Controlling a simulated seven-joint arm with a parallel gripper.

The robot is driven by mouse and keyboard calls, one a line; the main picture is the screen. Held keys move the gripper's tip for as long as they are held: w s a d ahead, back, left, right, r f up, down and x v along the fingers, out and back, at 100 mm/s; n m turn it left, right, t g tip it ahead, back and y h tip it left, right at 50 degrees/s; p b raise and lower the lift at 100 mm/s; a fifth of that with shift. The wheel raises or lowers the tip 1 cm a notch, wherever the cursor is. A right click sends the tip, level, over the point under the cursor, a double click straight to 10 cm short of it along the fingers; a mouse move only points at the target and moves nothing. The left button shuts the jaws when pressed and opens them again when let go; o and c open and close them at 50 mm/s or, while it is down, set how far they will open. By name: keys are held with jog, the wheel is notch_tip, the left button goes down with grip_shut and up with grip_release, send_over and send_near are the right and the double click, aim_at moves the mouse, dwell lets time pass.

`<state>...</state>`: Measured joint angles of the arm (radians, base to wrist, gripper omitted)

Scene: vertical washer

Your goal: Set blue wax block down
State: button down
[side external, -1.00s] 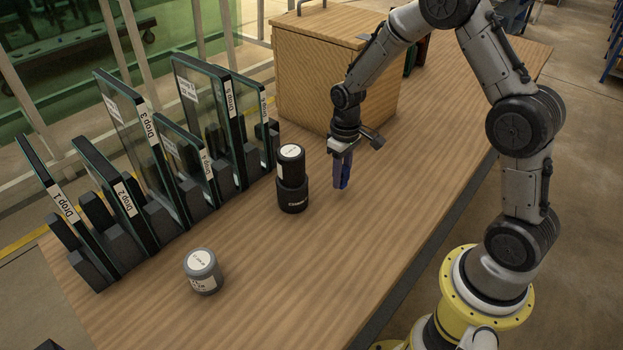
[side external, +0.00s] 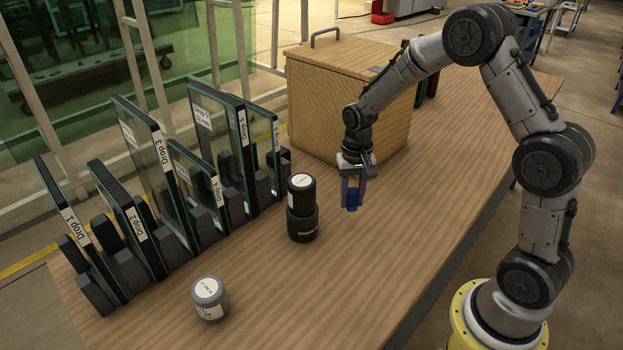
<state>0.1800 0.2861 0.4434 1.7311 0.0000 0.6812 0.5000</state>
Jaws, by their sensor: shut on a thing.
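My gripper (side external: 353,196) points down over the table, right of the black cylinder and in front of the wooden box. It is shut on the blue wax block (side external: 352,201), which shows as a dark blue piece between the fingertips. The block is small in this view and partly covered by the fingers. I cannot tell whether its underside touches the table or is a little above it.
A black cylinder (side external: 303,222) stands left of my gripper. A grey jar (side external: 210,299) stands at the front left. Labelled glass panels in black holders (side external: 150,232) line the left edge. A wooden box (side external: 327,93) stands behind. The wooden tabletop (side external: 350,270) is clear in front.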

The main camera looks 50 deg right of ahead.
jog(key=w+d+r+m, duration=0.4)
jog(key=w+r+m, duration=0.3)
jog(key=m, duration=0.4)
jog(key=shift+r+m, duration=0.3)
jog(key=shift+r, duration=0.4)
jog(key=w+d+f, duration=0.1)
jog(key=w+f, duration=0.2)
jog(key=w, duration=0.1)
jog(key=w+d+f, duration=0.1)
jog(key=w+f, duration=0.2)
jog(key=w, duration=0.1)
jog(key=w+d+f, duration=0.1)
jog(key=w+f, duration=0.1)
jog(key=w, duration=0.2)
jog(key=shift+w+f, duration=0.3)
jog(key=shift+f, duration=0.1)
jog(key=shift+w+d+f, duration=0.1)
jog(key=shift+w+f, duration=0.05)
jog(key=shift+f, duration=0.15)
jog(key=shift+w+f, duration=0.15)
jog(key=shift+f, duration=0.7)
jog(key=shift+w+f, duration=0.15)
jog(key=shift+f, duration=0.65)
jog(key=shift+f, duration=0.1)
